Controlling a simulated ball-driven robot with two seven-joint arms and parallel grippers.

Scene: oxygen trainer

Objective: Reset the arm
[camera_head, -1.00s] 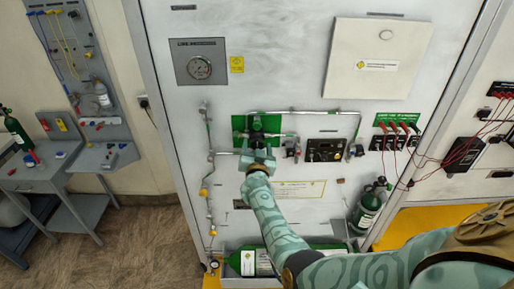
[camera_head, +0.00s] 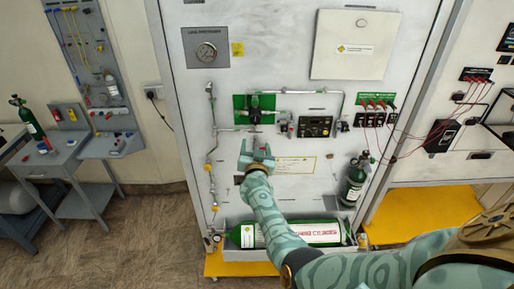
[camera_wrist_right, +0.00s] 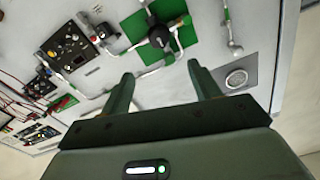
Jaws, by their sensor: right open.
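My right gripper (camera_head: 257,152) is open and empty in front of the white trainer panel (camera_head: 285,70). In the head view it sits just below the green plate with the dark valve (camera_head: 255,108), apart from it. In the right wrist view, the two fingers of the gripper (camera_wrist_right: 163,88) stand wide apart with nothing between them. The dark valve (camera_wrist_right: 158,36) on its green plate shows beyond the fingertips. My right arm reaches in from the lower right. My left gripper is not in view.
A pressure gauge (camera_head: 206,52) and metal pipes surround the valve. A large green cylinder (camera_head: 290,234) lies at the panel's foot, and a dark green cylinder (camera_head: 354,184) stands at its right. A grey bench (camera_head: 50,160) stands at left. Red cables (camera_head: 400,155) hang at right.

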